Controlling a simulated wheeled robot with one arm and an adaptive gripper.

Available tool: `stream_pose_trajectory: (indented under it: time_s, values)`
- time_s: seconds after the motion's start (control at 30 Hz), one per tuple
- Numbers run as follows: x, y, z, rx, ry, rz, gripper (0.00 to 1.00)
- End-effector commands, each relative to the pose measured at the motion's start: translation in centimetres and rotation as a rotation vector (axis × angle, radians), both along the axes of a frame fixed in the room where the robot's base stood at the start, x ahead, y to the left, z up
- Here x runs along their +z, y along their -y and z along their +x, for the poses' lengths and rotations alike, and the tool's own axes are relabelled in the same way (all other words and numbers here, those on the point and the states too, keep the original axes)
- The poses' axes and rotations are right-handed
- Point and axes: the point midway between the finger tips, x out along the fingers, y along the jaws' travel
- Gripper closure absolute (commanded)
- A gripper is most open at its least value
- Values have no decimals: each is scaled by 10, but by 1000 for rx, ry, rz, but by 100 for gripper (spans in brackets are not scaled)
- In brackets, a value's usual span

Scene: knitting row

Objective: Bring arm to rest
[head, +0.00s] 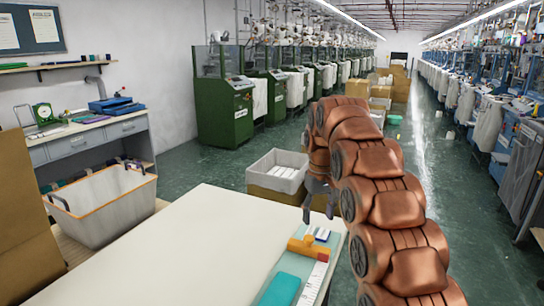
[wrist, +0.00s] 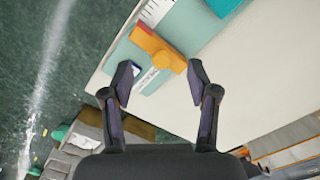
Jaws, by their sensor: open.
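My gripper (head: 319,205) hangs at the end of my copper-coloured arm, near the far right corner of the cream table (head: 190,250). In the wrist view my gripper (wrist: 158,82) shows two dark fingers spread apart with nothing between them. Beyond the fingertips lies an orange block (wrist: 157,48) on a pale teal mat. In the head view the orange block (head: 308,248) has a red end and sits just nearer than my gripper, apart from it. My arm covers part of the view to the right of the table.
A teal block (head: 279,290) and a white ruler (head: 313,284) lie on the mat. A white basket (head: 105,205) stands at left. Green machines (head: 222,110) line the aisle. The table's left part is bare.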

Motion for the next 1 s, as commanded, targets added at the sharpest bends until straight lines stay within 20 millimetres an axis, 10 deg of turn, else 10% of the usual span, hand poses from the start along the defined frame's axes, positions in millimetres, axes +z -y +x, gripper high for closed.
stream_pose_trajectory:
  time_s: [1.0]
  values:
    - [28, 31, -234, -157, -76, -11, 40]
